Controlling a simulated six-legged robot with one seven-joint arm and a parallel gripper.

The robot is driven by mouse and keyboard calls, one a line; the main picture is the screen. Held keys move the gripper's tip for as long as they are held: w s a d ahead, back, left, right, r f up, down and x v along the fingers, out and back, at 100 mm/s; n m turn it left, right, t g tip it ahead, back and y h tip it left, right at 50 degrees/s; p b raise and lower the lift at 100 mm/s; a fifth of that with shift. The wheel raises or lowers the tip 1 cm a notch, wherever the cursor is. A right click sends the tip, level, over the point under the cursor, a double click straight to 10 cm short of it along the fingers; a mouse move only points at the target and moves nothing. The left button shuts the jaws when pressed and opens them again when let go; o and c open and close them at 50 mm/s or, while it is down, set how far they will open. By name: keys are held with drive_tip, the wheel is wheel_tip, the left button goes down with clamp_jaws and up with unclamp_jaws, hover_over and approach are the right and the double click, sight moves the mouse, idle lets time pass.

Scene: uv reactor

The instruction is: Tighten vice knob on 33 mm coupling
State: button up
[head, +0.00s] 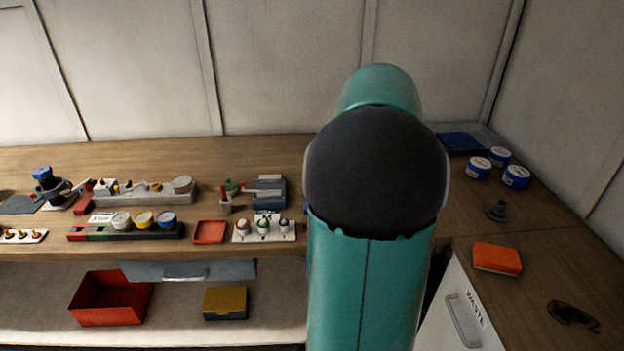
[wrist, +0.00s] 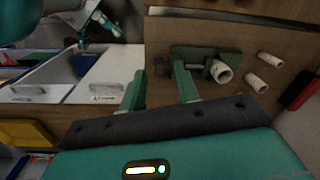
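In the wrist view, a green vice (wrist: 197,58) sits on a wooden bench ahead of my gripper. A short white coupling (wrist: 222,72) is at the right part of the vice, its open end facing the camera. A dark round knob (wrist: 158,66) shows at the vice's left side. My gripper (wrist: 159,72) is open, and its two green fingers point toward the vice. The knob appears in the gap between the fingertips; I cannot tell whether either finger touches it. In the head view my arm covers the middle, and neither vice nor gripper shows.
Two loose white couplings (wrist: 258,86) lie right of the vice, near a red object (wrist: 299,91).

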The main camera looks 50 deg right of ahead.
drive_tip(key=w+a+r+n, duration=0.1)
drive_tip(key=w+a+n, duration=0.1)
drive_tip(key=a, duration=0.4)
drive_tip(key=w+a+r+n+t, duration=0.1)
drive_tip(key=w+a+n, duration=0.2)
drive_tip(key=a, duration=0.4)
drive_tip(key=shift+r+n, duration=0.2)
drive_tip(key=shift+n, duration=0.4)
drive_tip(key=shift+w, duration=0.1)
